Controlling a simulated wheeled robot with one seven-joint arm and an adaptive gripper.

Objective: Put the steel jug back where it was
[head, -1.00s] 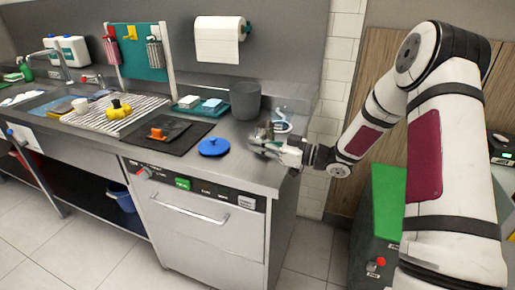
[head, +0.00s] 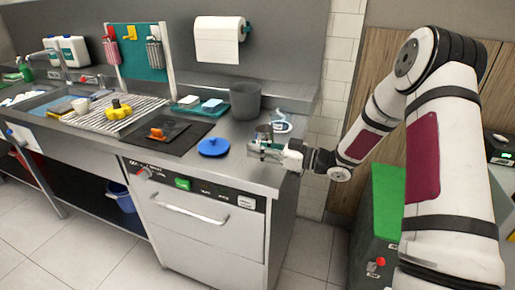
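The steel jug (head: 264,129) appears as a small greyish shape at the right end of the steel counter, right behind my gripper and partly hidden by it. My gripper (head: 262,151) is low over the counter near its front right corner, pointing left. The jug and the fingers overlap in the head view. I cannot tell whether they touch or whether the fingers are open or shut on it.
A white and blue round item (head: 282,126) lies just right of the jug. A grey bin (head: 245,101) stands behind. A blue lid (head: 213,147) lies to the left, beside a dark mat (head: 180,136). The counter's edge is close below my gripper.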

